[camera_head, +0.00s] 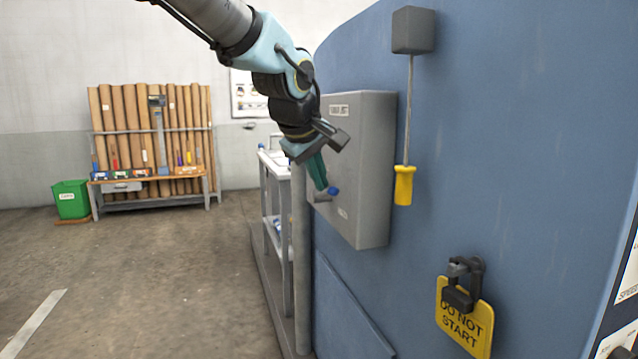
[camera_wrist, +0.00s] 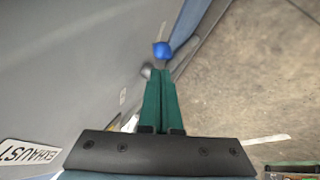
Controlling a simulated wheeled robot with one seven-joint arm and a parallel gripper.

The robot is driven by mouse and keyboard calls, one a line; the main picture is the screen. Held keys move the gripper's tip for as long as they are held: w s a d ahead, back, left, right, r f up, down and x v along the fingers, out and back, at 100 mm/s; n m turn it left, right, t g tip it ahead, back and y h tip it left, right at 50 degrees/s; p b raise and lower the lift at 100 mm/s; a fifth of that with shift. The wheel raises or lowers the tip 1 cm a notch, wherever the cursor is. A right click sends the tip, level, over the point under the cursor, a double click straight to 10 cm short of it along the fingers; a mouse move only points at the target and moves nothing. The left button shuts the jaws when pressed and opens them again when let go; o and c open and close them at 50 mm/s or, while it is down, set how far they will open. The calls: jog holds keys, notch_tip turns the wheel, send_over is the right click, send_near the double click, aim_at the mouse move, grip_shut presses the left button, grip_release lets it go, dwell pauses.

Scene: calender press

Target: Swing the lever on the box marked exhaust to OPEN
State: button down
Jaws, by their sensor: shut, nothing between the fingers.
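The grey box (camera_head: 373,160) is fixed to the side of the blue machine. Its label reads EXHAUST (camera_wrist: 28,152) in the wrist view. Its lever has a blue knob (camera_head: 334,191), low on the box front; the knob also shows in the wrist view (camera_wrist: 162,50), just beyond my fingertips. A grey rounded lever part (camera_wrist: 147,71) shows to the left of the fingertips. My gripper (camera_head: 322,186) is shut and empty, its green fingers pointing down at the lever. I cannot tell whether they touch it. The OPEN marking is not readable; a small plate (camera_head: 342,213) sits low on the box.
A yellow-handled pull (camera_head: 404,185) hangs right of the box. A padlock with a yellow DO NOT START tag (camera_head: 465,315) hangs lower right. A grey post (camera_head: 301,250) and a shelf cart (camera_head: 275,200) stand beside the machine. The floor (camera_head: 170,290) at left is clear.

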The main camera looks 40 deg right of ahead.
jog(key=b, duration=0.2)
jog(key=f+b, duration=0.1)
jog(key=b, duration=0.1)
jog(key=s+f+t+b, duration=0.1)
jog(key=b, duration=0.1)
jog(key=shift+a, duration=0.25)
jog(key=shift+r, duration=0.15)
